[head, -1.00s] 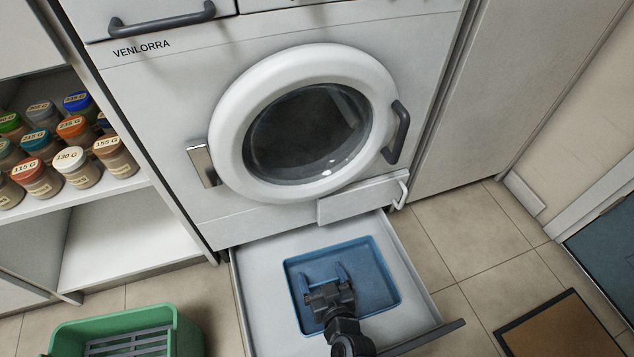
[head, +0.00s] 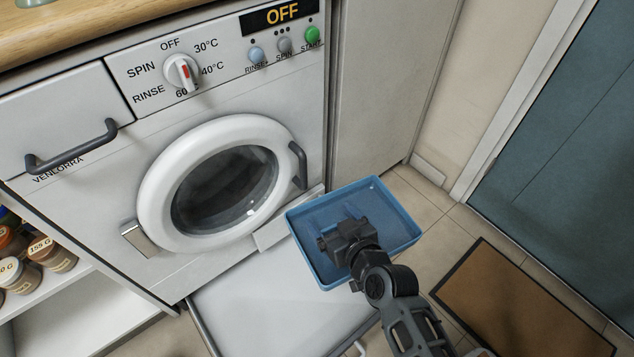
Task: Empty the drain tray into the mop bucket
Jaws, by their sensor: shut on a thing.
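The blue drain tray (head: 393,208) is lifted in front of the washing machine, at the middle right of the head view, and looks slightly tilted. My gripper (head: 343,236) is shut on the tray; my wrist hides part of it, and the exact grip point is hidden. I cannot make out how much liquid is in the tray. The mop bucket is out of view now.
The washing machine (head: 130,190) reads OFF and its round door (head: 155,195) is closed. A brown mat (head: 520,305) lies on the tiles at the right, before a teal door (head: 570,150). Jars (head: 52,253) stand on a shelf at the left.

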